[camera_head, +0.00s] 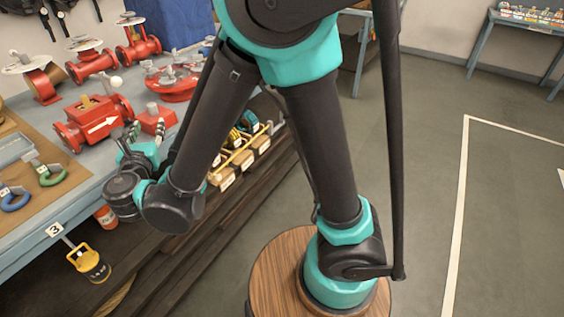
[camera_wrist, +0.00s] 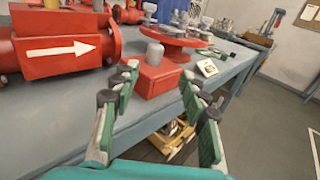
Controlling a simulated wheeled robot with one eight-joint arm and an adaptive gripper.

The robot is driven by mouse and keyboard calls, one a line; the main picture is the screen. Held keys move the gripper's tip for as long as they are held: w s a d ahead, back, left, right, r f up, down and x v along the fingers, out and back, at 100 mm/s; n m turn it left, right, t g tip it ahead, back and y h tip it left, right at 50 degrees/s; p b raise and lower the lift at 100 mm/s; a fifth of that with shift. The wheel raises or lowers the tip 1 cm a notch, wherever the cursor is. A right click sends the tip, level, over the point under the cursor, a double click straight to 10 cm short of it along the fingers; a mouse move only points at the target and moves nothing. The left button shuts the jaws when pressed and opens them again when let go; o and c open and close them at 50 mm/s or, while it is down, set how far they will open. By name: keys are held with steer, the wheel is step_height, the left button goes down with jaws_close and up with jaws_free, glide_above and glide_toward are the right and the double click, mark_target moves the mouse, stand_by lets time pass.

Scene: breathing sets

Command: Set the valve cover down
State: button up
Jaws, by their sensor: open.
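The valve cover, a red block with a grey knob on top (camera_wrist: 155,80), rests on the grey-blue workbench (camera_wrist: 75,118) near its front edge. It also shows in the head view (camera_head: 158,122), just right of the red valve body with a white arrow (camera_head: 97,123). That valve body (camera_wrist: 62,45) stands left of the cover in the wrist view. My gripper (camera_wrist: 159,74) is open, its two green-padded fingers spread to either side of the cover in the picture. In the head view my gripper (camera_head: 140,138) is just in front of the cover. I cannot tell whether the fingers touch it.
A round red flanged part (camera_wrist: 170,36) stands behind the cover. Several red valves line the back of the bench. A tan mat with carabiners (camera_head: 48,178) lies at left. Floor at right is clear.

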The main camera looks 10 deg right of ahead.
steer(key=w+d+f+m+g+h, duration=0.25)
steer(key=d+m, duration=0.25)
steer(key=d, duration=0.5)
steer(key=w+d+f+m+g+h, duration=0.1)
steer(key=w+d+f+m+g, duration=0.25)
steer(key=d, duration=0.55)
steer(key=w+d+f+m+g+h, duration=0.15)
steer(key=d+f+m, duration=0.25)
steer(key=d+m, duration=0.45)
steer(key=s+d+f+m+g+y, duration=0.2)
steer(key=s+d+f+m+g, duration=0.1)
steer(key=s+d+m, duration=0.4)
steer(key=s+d+f+m+g+y, duration=0.1)
steer(key=s+d+f+m+g, duration=0.2)
steer(key=s+d+f+m, duration=0.2)
steer(key=s+d+m, duration=0.3)
steer(key=d+m, duration=0.1)
steer(key=m, duration=0.3)
steer(key=shift+d+f+y, duration=0.2)
steer(key=shift+f+y, duration=0.2)
steer(key=shift+w, duration=0.1)
